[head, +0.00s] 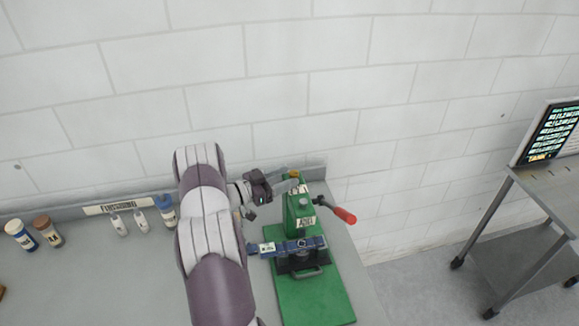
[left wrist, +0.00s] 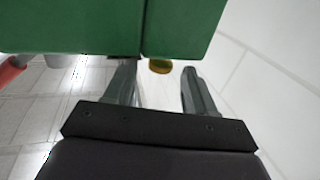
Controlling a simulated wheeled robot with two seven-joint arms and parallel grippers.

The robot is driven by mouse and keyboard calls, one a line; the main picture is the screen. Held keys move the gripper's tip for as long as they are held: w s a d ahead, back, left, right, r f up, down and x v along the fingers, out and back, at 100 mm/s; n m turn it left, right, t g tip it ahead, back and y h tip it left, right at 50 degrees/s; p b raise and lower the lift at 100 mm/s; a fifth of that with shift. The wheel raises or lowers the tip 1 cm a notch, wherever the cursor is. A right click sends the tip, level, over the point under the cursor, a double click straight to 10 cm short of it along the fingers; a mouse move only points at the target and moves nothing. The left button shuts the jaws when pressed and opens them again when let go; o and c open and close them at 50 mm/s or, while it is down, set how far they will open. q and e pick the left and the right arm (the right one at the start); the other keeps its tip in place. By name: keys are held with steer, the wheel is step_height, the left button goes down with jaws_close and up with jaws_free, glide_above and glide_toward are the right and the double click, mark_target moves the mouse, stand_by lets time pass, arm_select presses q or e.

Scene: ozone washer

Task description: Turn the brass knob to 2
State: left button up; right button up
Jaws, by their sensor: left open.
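The green machine (head: 301,215) stands on the counter, with a red-handled lever (head: 344,215) on its right. A small brass-yellow knob (head: 294,175) shows at the top of the machine, beside my left gripper (head: 284,177). In the left wrist view, the round brass knob (left wrist: 160,66) juts below the green body (left wrist: 110,28). It lies between the lines of the two open fingers of my left gripper (left wrist: 157,75), near their tips, with a gap on both sides. Any numbers around the knob cannot be read. My right gripper is not in view.
A blue bar (head: 286,246) crosses the machine's front above the green base (head: 318,300). Bottles (head: 48,231) and small white items stand along the counter's back left. A block wall (head: 330,80) rises close behind. A metal cart (head: 550,190) with a screen stands at right.

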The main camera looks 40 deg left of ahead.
arm_select(q)
steer(key=shift+x, duration=1.1)
steer(key=shift+s+a, duration=0.15)
steer(key=shift+s, duration=0.1)
steer(key=c, duration=1)
steer(key=shift+f, duration=0.15)
steer(key=m+g+h+b, duration=0.2)
steer(key=b, duration=0.3)
steer(key=m+g+h+b, duration=0.2)
steer(key=h+b, duration=0.1)
steer(key=b, duration=0.2)
steer(key=m+g+h+b, duration=0.2)
steer(key=b, duration=0.3)
steer(key=shift+w+a+f, duration=0.3)
steer(key=shift+w, duration=0.05)
steer(key=shift+w+r+m+g+h+b, duration=0.1)
steer(key=shift+r+m+g+h+b, duration=0.2)
steer(key=shift+m+g+h+b, duration=0.7)
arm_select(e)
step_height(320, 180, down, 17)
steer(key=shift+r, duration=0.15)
arm_select(q)
steer(key=shift+n+y, duration=0.3)
